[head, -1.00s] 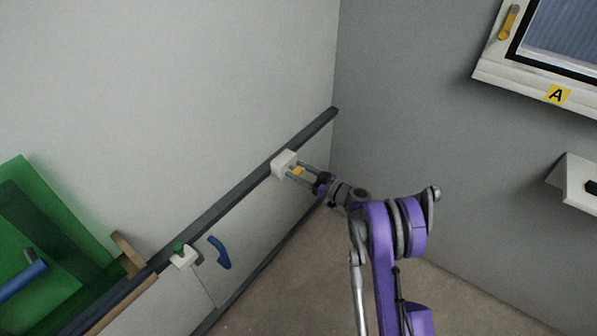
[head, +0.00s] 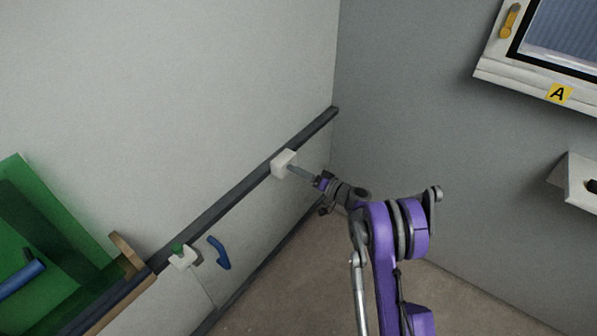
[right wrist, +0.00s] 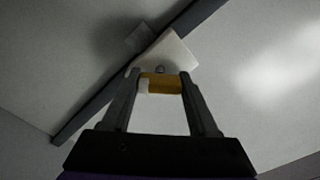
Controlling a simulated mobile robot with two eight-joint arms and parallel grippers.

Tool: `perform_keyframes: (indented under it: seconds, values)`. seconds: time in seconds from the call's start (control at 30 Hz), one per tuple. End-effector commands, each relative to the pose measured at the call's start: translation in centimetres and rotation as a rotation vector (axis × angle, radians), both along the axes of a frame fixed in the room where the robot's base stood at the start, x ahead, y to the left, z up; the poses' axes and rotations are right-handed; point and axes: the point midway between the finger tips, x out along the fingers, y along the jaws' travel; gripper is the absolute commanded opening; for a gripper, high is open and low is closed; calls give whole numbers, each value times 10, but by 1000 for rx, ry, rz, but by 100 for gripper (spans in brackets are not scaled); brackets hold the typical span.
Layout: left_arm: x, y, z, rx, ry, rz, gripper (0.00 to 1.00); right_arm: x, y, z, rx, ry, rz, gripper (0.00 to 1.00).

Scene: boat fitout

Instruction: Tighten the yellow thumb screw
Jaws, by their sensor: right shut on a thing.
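The yellow thumb screw (right wrist: 163,83) sits between the two fingertips of my right gripper (right wrist: 160,86) in the right wrist view. It has a pale section at its left end. Behind it is a white block (right wrist: 172,52) on the dark wall rail. In the head view the white block (head: 284,163) is on the rail, and my right gripper (head: 294,169) reaches it from the lower right. The fingers hide the yellow screw there. The right gripper is shut on the screw. My left gripper is not in view.
A second white block (head: 183,257) with a green knob (head: 177,247) is lower on the dark rail (head: 232,203). A blue handle (head: 219,253) is beside it. A green bin (head: 52,222) stands at left. A window marked A (head: 558,93) is upper right.

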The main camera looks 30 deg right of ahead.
Motion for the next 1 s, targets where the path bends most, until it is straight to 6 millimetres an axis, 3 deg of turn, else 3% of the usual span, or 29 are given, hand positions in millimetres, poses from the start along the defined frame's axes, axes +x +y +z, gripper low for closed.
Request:
perform_keyframes:
  seconds: [1.0]
  values:
    - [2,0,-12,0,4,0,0,0,0,-2,889,370,1,4]
